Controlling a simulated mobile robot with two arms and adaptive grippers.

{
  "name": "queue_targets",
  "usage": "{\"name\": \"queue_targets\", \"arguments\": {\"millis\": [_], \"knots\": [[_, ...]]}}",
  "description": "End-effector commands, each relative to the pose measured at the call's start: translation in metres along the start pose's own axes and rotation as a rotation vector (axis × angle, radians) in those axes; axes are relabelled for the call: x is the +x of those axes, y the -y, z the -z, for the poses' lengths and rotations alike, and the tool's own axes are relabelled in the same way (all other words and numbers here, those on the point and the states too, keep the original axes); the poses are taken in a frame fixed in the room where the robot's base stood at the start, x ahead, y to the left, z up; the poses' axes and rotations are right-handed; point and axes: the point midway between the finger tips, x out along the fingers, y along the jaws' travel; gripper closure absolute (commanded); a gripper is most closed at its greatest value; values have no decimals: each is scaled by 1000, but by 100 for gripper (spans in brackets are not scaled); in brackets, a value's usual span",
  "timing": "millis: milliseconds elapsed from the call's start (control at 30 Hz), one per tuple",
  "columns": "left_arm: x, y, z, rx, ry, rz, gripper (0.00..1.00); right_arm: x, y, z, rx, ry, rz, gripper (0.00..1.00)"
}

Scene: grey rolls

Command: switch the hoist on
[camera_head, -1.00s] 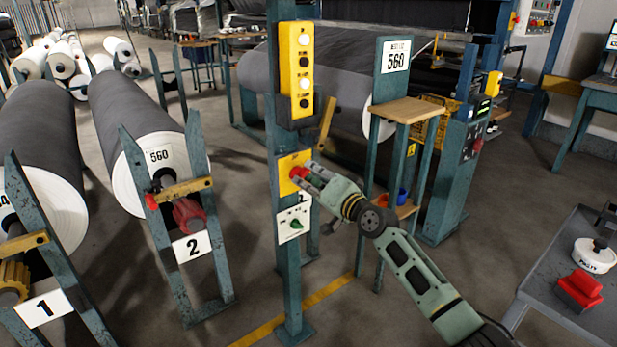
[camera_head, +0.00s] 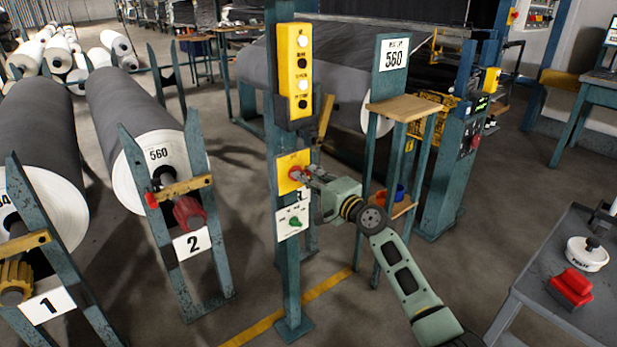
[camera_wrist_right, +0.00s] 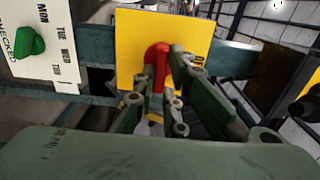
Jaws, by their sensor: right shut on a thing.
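A red switch handle (camera_head: 296,174) sits on a yellow plate (camera_head: 286,161) on the blue-green post. My right gripper (camera_head: 306,178) reaches it from the right and is shut on it. In the right wrist view, the red handle (camera_wrist_right: 158,62) stands upright in the picture between the fingers, in front of the yellow plate (camera_wrist_right: 200,32). The fingers hide part of the handle and some lettering on the plate. A yellow push-button box (camera_head: 293,72) is fixed higher on the same post. My left gripper is not in view.
A white panel with a green knob (camera_head: 294,222) is just below the yellow plate. A small wooden-topped stand (camera_head: 405,109) is close on the right. Large grey rolls (camera_head: 122,100) stand in racks on the left. A grey cart (camera_head: 545,300) is at lower right.

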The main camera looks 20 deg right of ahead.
Motion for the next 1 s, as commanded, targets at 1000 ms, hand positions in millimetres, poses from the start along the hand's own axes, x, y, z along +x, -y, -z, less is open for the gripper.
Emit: {"name": "queue_targets", "arguments": {"millis": [1000], "knots": [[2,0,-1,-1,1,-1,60,0,-1,0,18,0,-1,70]]}}
